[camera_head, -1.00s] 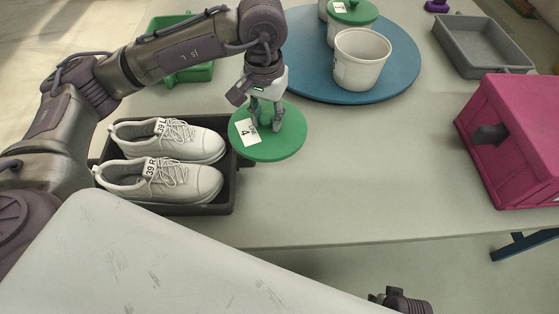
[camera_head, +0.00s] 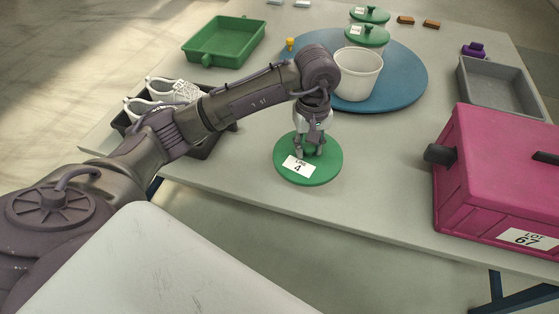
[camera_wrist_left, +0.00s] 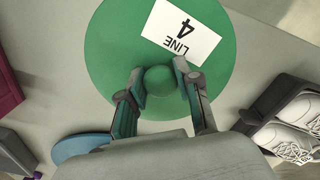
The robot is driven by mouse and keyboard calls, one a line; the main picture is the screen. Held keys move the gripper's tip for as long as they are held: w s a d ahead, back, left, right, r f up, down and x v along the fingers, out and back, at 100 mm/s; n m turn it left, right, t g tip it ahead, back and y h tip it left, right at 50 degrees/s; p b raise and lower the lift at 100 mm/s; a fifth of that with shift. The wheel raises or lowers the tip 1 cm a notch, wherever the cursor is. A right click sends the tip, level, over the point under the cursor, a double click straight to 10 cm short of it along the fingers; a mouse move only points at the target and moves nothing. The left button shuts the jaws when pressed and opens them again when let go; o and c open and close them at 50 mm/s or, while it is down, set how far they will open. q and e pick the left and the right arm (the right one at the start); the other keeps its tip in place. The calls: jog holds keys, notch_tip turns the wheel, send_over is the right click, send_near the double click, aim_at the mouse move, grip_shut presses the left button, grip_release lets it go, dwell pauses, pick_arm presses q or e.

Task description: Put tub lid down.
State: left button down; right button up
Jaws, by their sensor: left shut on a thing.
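The green tub lid (camera_head: 318,176) with a "LINE 4" label is over the near part of the table. My left gripper (camera_head: 310,152) points down and is shut on the lid's knob. In the left wrist view the two fingers (camera_wrist_left: 162,88) sit on either side of the round knob, with the lid (camera_wrist_left: 105,50) spread out around it. The lid looks level and close to the tabletop; I cannot tell whether it touches. The open white tub (camera_head: 358,80) stands upright on the blue round board behind the gripper. My right gripper is not in view.
The blue round board (camera_head: 405,88) also holds lidded tubs (camera_head: 366,36). A pink box (camera_head: 490,185) stands at right, a grey tray (camera_head: 500,85) behind it. The dark tray of white shoes (camera_head: 205,150) is left, partly behind my arm. Bare table (camera_head: 390,150) lies between lid and pink box.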

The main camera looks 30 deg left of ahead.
pick_arm(q)
jog(key=shift+w+a+f+n, duration=0.15)
jog(key=shift+f+n, duration=0.25)
jog(key=shift+n, duration=0.4)
jog(key=shift+w+a+f+n, duration=0.1)
jog(key=shift+a+f+n, duration=0.2)
jog(key=shift+a+f, duration=0.25)
jog(key=shift+w+a+f+n, duration=0.1)
jog(key=shift+a+f+n, duration=0.2)
jog(key=shift+a, duration=0.35)
send_over(270, 161)
notch_tip(270, 161, down, 6)
jog(key=shift+f, duration=0.1)
notch_tip(270, 161, down, 3)
jog(key=shift+f+b, duration=0.1)
jog(key=shift+b, duration=0.2)
jog(key=shift+f, duration=0.45)
jog(key=c, duration=0.8)
grip_release()
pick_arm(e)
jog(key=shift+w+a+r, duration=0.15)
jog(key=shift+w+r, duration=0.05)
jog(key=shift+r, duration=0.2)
